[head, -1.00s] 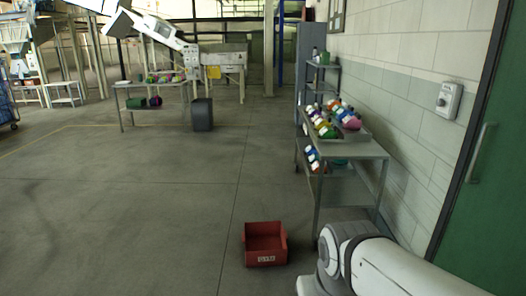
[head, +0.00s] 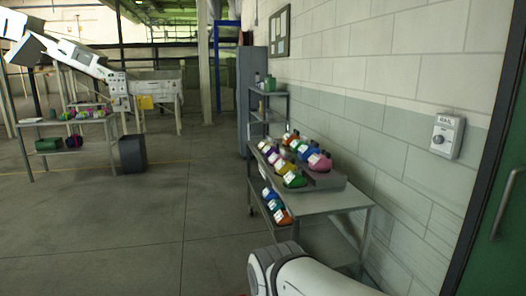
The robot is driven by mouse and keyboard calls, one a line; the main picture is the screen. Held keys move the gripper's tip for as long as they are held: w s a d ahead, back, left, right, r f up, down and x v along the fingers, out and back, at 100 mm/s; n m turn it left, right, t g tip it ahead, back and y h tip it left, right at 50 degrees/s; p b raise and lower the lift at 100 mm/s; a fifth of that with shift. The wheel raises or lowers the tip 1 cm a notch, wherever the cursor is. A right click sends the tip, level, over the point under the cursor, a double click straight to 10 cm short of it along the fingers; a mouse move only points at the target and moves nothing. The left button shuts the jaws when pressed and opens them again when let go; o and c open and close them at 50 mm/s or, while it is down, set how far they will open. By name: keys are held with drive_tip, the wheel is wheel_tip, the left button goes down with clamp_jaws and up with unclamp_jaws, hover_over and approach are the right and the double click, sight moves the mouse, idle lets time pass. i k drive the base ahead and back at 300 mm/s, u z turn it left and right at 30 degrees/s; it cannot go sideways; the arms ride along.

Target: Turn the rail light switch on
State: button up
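The rail light switch (head: 447,135) is a grey-white box on the block wall at the right, left of the green door. It has a small label on top and a round knob on its face. The label is too small to read with certainty, and I cannot tell the knob's setting. My white arm shows at the bottom centre, below and left of the switch. My gripper is out of view, and nothing of mine touches the switch.
A grey metal table (head: 318,201) with several coloured sling bags stands against the wall, left of the switch. A shelf (head: 267,105) stands behind it. The green door (head: 505,225) has a handle. Open floor (head: 120,235) lies at the left.

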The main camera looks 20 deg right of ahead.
sight(438, 139)
drive_tip(key=z, duration=0.45)
drive_tip(key=i, duration=1.4)
drive_tip(key=z, duration=1.3)
drive_tip(key=i, duration=0.75)
drive_tip(key=z, duration=0.2)
drive_tip(key=k, duration=0.75)
drive_tip(key=z, duration=0.25)
drive_tip(key=i, duration=0.75)
drive_tip(key=u, duration=0.05)
